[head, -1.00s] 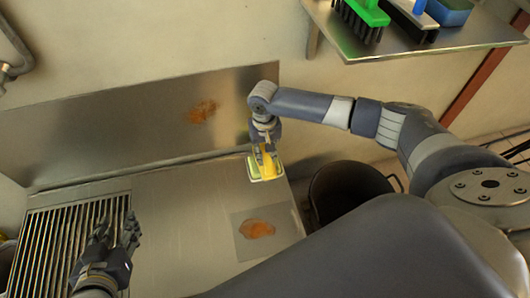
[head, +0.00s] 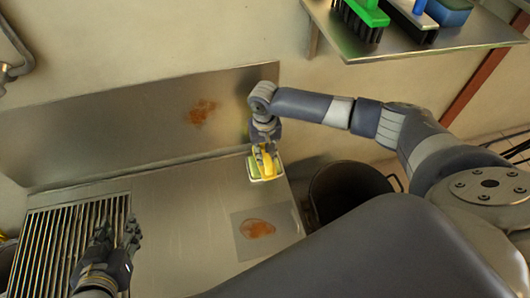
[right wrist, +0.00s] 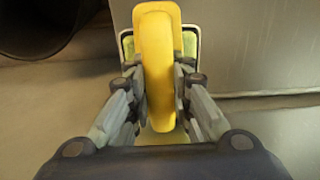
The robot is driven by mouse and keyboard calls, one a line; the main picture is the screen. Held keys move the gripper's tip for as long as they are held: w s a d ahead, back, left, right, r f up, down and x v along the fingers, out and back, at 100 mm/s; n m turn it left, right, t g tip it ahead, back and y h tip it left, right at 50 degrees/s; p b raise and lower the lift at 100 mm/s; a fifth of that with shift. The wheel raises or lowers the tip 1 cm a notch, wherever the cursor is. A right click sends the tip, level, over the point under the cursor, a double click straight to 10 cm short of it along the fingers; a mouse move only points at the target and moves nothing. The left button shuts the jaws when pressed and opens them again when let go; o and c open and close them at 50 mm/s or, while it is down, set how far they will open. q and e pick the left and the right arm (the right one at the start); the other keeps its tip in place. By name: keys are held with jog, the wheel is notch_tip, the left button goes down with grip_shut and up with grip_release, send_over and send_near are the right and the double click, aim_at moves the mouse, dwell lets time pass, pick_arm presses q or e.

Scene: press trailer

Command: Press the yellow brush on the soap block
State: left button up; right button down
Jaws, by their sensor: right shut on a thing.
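The yellow brush (head: 269,163) is between the fingers of my right gripper (head: 265,143), which is shut on it. In the right wrist view the brush (right wrist: 156,65) stands upright in the picture between both fingers (right wrist: 158,88). The pale green soap block (head: 254,168) lies in a light-rimmed dish (head: 266,181) right under the brush, at the counter's right end. The brush overlaps the soap; its underside is hidden, so I cannot tell whether they touch. My left gripper (head: 117,236) is empty, fingers apart, above the slatted drain area.
Orange-brown stains mark the counter plate (head: 257,229) and the metal backsplash (head: 201,111). A dark bin (head: 345,188) stands right of the counter. A shelf (head: 400,45) at upper right holds a green brush (head: 368,14) and a blue sponge (head: 449,12). The counter's middle is clear.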

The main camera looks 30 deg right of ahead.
pick_arm(q)
jog(key=shift+s+a+f+g, duration=0.2)
jog(key=shift+s+f+g, duration=0.2)
jog(key=shift+s+f, duration=0.1)
pick_arm(e)
jog(key=shift+s+f, duration=0.1)
dwell(2.1)
pick_arm(q)
jog(key=shift+s, duration=0.1)
